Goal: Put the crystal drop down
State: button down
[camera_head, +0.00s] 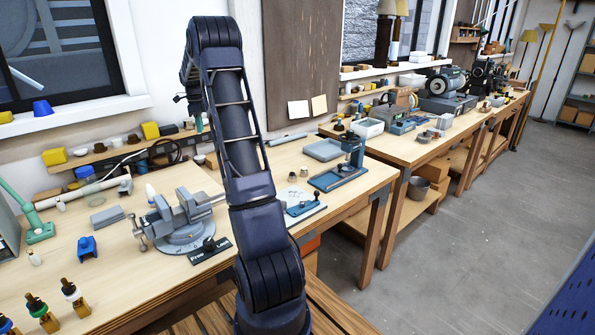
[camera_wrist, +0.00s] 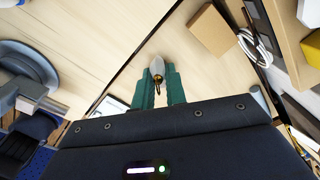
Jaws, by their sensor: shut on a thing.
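In the wrist view the two teal fingers of my gripper (camera_wrist: 159,88) are closed around a small crystal drop (camera_wrist: 157,64). The drop is pale grey-white and rounded, with a brassy bit at its lower end between the fingers. Pale wooden bench top shows beyond it; the gap between drop and bench cannot be judged. In the head view my dark arm rises through the middle and bends over at the top. It hides much of the bench behind it, and the drop cannot be made out there.
The near workbench (camera_head: 130,265) carries a grey vise (camera_head: 185,222), a blue block (camera_head: 87,247) and several lamp sockets at the front left. A blue stand (camera_head: 345,170) is right of my arm. In the wrist view a cardboard-brown box (camera_wrist: 212,30) and white cable (camera_wrist: 252,45) lie close right.

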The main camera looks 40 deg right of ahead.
jog(key=d+f+m, duration=0.2)
jog(key=d+f, duration=0.1)
jog(key=d, duration=1.6)
jog(key=f, duration=1.9)
jog(key=shift+s+f, duration=0.25)
jog(key=shift+f, duration=0.05)
jog(key=shift+f, duration=0.15)
jog(key=c, duration=1.4)
grip_release()
jog(key=shift+c, duration=0.2)
jog(key=shift+d, duration=0.1)
